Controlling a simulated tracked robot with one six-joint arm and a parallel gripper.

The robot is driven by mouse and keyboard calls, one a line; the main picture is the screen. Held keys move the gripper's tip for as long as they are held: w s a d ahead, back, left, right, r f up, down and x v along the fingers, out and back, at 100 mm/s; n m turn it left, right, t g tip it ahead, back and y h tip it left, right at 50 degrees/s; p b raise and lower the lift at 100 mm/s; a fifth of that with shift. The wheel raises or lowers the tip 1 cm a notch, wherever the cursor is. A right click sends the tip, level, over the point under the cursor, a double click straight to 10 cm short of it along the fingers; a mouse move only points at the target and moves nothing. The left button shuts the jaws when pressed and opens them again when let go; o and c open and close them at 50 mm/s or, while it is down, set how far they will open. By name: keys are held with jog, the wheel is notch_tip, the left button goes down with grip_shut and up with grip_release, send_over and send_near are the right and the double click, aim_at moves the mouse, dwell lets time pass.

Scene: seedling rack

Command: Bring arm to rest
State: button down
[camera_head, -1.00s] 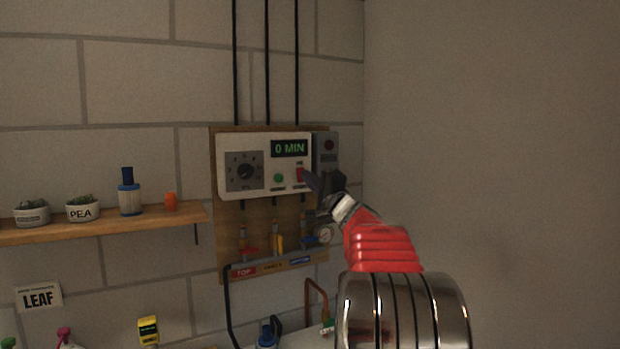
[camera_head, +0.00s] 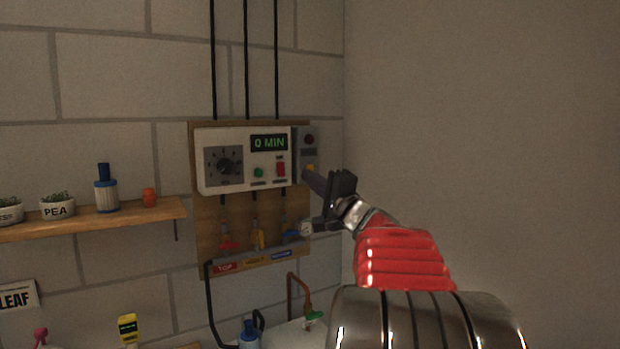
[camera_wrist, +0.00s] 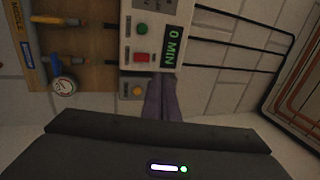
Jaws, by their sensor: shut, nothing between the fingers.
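My gripper (camera_head: 308,175) is shut and empty, its fingers together just in front of the lower part of a small grey box (camera_head: 306,145) at the controller's right edge. I cannot tell whether the tips touch the box. The white controller (camera_head: 207,172) has a dial, green and red buttons, and a display (camera_head: 268,143) reading 0 MIN. My arm reaches in from the lower right.
Below the controller, several valve levers (camera_head: 257,238) and a gauge sit on a wooden board (camera_head: 208,215). A wooden shelf (camera_head: 120,215) with pots and a blue bottle is at left. A bare wall (camera_head: 480,130) is at right. Bottles stand low in front.

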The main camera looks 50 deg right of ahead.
dwell(0.6)
jog(key=s+a+f+n+g+y, duration=0.2)
jog(key=a+f+n+g+y, duration=0.6)
jog(key=a+f, duration=1.45)
jog(key=s+a+f+n+g+h, duration=0.2)
jog(key=s+a+f+n+g, duration=0.6)
jog(key=s+a+f, duration=0.6)
jog(key=s+a+r+n, duration=0.1)
jog(key=s+a+n, duration=0.1)
jog(key=a, duration=0.2)
jog(key=s+a+r+n+t, duration=0.1)
jog(key=s+a+n, duration=0.1)
jog(key=a, duration=0.3)
jog(key=shift+s+r+n, duration=0.3)
jog(key=shift+n, duration=0.3)
